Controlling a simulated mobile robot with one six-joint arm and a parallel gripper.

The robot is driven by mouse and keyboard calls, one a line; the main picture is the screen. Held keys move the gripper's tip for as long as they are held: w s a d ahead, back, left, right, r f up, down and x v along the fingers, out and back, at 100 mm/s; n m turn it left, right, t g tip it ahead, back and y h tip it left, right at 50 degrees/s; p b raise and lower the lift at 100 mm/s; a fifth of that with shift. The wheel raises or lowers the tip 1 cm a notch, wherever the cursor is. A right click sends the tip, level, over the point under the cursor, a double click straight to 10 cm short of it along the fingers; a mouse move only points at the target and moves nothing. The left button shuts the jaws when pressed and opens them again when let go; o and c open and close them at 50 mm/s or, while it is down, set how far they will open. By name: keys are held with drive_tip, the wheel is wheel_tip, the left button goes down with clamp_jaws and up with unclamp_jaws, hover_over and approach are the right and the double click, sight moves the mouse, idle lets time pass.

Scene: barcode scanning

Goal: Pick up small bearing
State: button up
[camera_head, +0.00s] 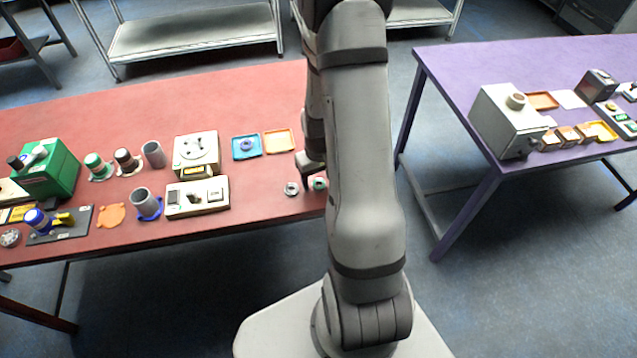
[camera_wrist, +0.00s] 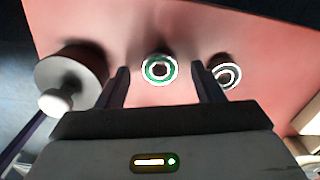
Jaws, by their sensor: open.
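Two small ring-shaped parts that look like bearings lie on the red table near its front edge. One has a green ring (camera_head: 320,183) and sits between my fingers in the wrist view (camera_wrist: 160,69). The other is plain grey (camera_head: 291,188) and lies to the right, outside the fingers, in the wrist view (camera_wrist: 227,75). I cannot tell for sure which is the small bearing. My gripper (camera_wrist: 160,70) is open and points down above the green-ringed part, holding nothing. In the head view the gripper (camera_head: 311,168) is partly hidden by my arm.
The red table (camera_head: 250,210) holds a pale box (camera_head: 197,198), a blue tray (camera_head: 246,147), an orange tray (camera_head: 279,141) and a green box (camera_head: 48,168) to the left. A purple table (camera_head: 460,80) with more parts stands at right.

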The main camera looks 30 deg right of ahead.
drive_tip(key=shift+f, duration=0.45)
drive_tip(key=shift+c, duration=0.5)
drive_tip(key=c, duration=1)
drive_tip(key=shift+r, duration=0.15)
